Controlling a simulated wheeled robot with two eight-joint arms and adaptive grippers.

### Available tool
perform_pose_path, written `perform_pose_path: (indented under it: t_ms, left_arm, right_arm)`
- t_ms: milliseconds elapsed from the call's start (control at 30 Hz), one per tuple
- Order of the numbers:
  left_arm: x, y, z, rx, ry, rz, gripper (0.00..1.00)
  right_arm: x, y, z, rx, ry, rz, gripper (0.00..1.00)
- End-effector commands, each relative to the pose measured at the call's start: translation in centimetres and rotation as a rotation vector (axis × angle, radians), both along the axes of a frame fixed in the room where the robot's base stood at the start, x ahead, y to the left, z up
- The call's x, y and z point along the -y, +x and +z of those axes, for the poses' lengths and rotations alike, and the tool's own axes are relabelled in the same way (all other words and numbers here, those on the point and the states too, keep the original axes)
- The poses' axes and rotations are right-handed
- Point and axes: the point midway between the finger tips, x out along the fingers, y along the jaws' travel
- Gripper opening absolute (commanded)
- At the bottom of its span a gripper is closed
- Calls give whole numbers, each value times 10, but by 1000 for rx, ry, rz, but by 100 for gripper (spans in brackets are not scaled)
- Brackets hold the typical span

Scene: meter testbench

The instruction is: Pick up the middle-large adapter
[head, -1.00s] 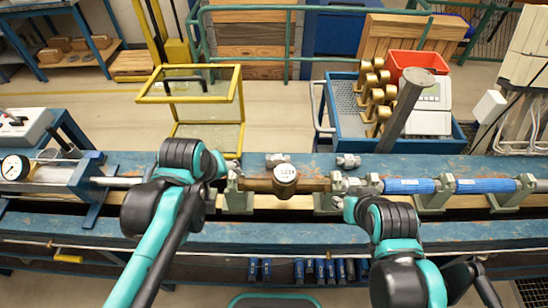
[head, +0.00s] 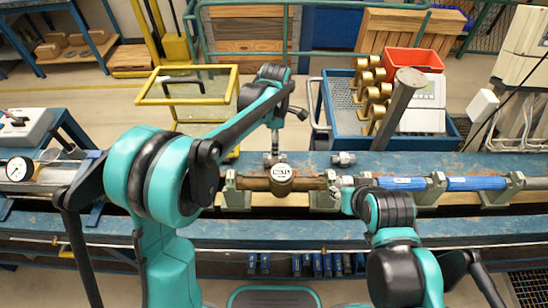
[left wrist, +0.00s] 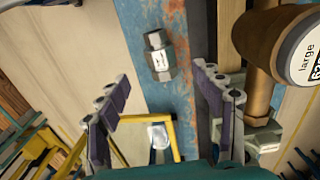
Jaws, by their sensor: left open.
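Two small grey metal adapters lie on the blue bench top behind the pipe line. The left adapter (head: 281,157) is behind the brass meter, partly hidden by my left gripper (head: 274,148). The right adapter (head: 345,159) lies apart from it. I cannot tell their sizes by label. My left gripper points down at the left adapter. In the left wrist view, its purple-padded fingers (left wrist: 165,105) are spread wide with nothing held. A hex-ended adapter (left wrist: 158,53) lies just above the gap between them. My right gripper (head: 346,192) is beside the pipe; its fingers are unclear.
The brass meter (head: 282,178), labelled "large" in the left wrist view (left wrist: 292,45), is clamped in the line. Blue pipe sections (head: 405,184) continue right. A yellow cart (head: 187,73) and a blue tray cart (head: 432,146) with brass parts stand behind the bench (head: 440,163).

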Motion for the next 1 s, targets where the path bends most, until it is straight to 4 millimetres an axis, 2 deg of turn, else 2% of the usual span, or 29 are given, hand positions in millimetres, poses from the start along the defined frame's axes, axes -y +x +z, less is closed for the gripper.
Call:
perform_pose_path:
  t_ms: [100, 433, 700, 933, 967, 1000]
  left_arm:
    - [5, 3, -9, -12, 4, 35, 67]
    - [2, 3, -43, -12, 3, 39, 67]
    - [-4, 2, -82, -12, 3, 38, 67]
    - [-4, 2, -83, -11, 3, 38, 67]
    - [-4, 2, -83, -11, 3, 37, 62]
    - [-4, 2, -83, -11, 3, 37, 51]
  right_arm:
    - [0, 0, 0, 0, 0, 0, 40]
    - [0, 0, -11, 0, 0, 0, 40]
    - [0, 0, -25, 0, 0, 0, 40]
    - [0, 0, -24, 0, 0, 0, 40]
    - [0, 0, -24, 0, 0, 0, 40]
    - [0, 0, -24, 0, 0, 0, 40]
